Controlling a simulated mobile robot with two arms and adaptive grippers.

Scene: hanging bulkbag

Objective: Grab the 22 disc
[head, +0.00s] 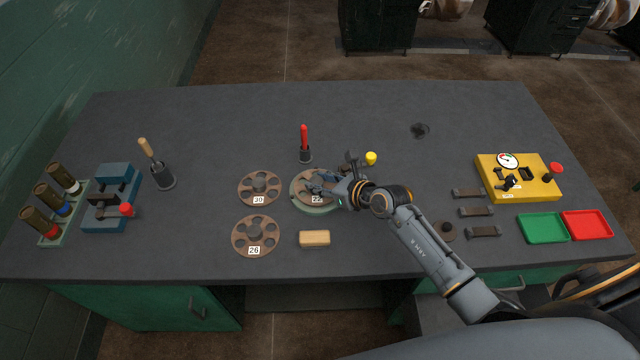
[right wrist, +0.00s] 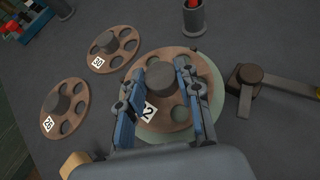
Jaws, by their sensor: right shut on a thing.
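The 22 disc (head: 308,199) is a brown round plate with holes and a grey central hub, lying on a pale green round base (head: 300,207) at the middle of the table. Its label is partly covered by my gripper in both views. My right gripper (head: 318,187) reaches over the disc from the right. In the right wrist view its blue-padded fingers (right wrist: 166,90) stand on both sides of the grey hub (right wrist: 160,76) and are shut on it. My left gripper is not in view.
The 30 disc (head: 259,188) and the 26 disc (head: 256,236) lie left of the 22 disc. A wooden block (head: 314,238) lies in front. A red-handled tool in a holder (head: 305,146) stands behind. A yellow-knobbed lever (head: 370,158) is close to my right wrist.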

